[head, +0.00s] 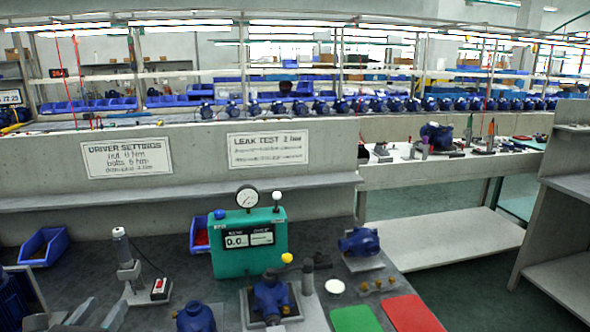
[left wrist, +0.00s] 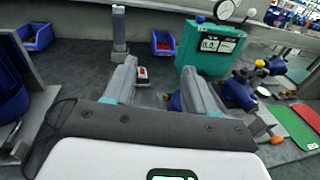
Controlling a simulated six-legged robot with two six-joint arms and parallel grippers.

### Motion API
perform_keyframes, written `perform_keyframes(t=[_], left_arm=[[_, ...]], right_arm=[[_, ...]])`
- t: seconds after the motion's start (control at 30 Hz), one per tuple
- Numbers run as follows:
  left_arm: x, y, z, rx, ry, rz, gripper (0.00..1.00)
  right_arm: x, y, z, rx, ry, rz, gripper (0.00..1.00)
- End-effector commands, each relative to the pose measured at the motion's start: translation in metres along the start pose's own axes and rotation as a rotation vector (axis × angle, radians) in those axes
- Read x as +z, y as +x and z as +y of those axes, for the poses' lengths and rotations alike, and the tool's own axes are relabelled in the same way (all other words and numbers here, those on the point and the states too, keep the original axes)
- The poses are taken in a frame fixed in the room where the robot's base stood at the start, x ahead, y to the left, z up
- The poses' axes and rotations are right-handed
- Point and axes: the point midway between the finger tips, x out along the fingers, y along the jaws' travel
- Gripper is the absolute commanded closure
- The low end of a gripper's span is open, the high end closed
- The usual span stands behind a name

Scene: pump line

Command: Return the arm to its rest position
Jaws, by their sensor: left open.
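My left gripper (head: 97,309) shows at the bottom left edge of the head view, with its two grey fingertips just above the picture's lower border. In the left wrist view my left gripper (left wrist: 162,75) has its fingers spread apart with nothing between them. Past the fingers is the dark bench top with a small box with a red button (left wrist: 141,73). A blue pump part (left wrist: 174,101) is partly hidden behind the right finger. My right gripper is in neither view.
A green leak tester (head: 248,244) with a gauge stands mid-bench. A post tool (head: 124,255), blue bins (head: 42,246), a blue pump in a fixture (head: 270,296), another pump (head: 360,242), and green (head: 355,319) and red mats (head: 412,314) surround it.

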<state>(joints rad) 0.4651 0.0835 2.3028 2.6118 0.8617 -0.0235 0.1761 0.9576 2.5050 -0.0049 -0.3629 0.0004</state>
Motion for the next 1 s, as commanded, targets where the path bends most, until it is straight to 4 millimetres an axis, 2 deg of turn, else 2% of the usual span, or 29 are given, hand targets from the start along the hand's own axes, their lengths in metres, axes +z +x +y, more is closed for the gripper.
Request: perform_keyframes(t=[0.27, 0.37, 0.47, 0.57, 0.6, 0.7, 0.83, 0.9, 1.0], left_arm=[[-0.053, 0.001, -0.065, -0.260, 0.131, 0.187, 0.45], [-0.078, -0.007, -0.092, -0.382, 0.200, 0.266, 0.45], [-0.110, -0.023, -0.123, -0.536, 0.295, 0.360, 0.45], [-0.149, -0.054, -0.158, -0.748, 0.438, 0.474, 0.45], [-0.167, -0.071, -0.171, -0.853, 0.516, 0.519, 0.45], [-0.211, -0.121, -0.194, -1.136, 0.757, 0.606, 0.45], [-0.252, -0.176, -0.201, -1.472, 1.111, 0.601, 0.45], [-0.268, -0.196, -0.201, -1.629, 1.313, 0.532, 0.45], [-0.284, -0.212, -0.205, -1.799, 1.584, 0.353, 0.45]], right_arm=[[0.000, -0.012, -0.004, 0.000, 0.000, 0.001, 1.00], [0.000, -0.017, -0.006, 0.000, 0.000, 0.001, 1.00], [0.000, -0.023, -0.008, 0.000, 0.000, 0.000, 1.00], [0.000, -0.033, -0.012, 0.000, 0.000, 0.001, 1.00], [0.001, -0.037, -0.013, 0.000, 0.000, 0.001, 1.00], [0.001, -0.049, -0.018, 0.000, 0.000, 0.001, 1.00], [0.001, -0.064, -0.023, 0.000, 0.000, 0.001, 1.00], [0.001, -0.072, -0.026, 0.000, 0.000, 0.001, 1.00], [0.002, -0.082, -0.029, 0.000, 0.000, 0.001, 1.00]])
